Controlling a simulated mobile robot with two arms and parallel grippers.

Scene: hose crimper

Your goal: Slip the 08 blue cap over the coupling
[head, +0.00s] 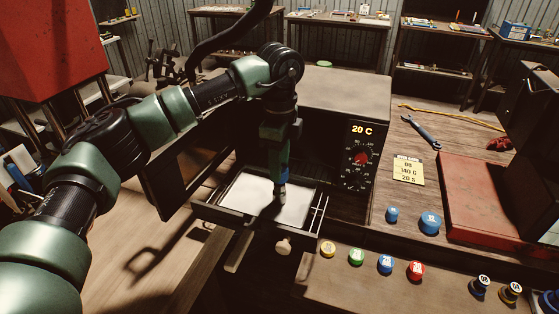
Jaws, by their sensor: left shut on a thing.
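My left gripper (282,178) points down over a pale tray, shut on a small part that is mostly hidden. Blue shows at the fingers and a small grey end shows below them; I cannot tell whether this is the cap or the coupling. The pale tray (246,193) lies in front of the oven. A small blue cap (392,214) and a larger blue cap (430,222) stand on the bench to the right; their numbers are hard to read. Another blue cap (386,264) sits in the front row. My right gripper is not in view.
The oven (345,95) shows 20 C, and its door (180,170) stands open at left. A note (408,170), wrench (422,131) and red machine base (480,200) are at right.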

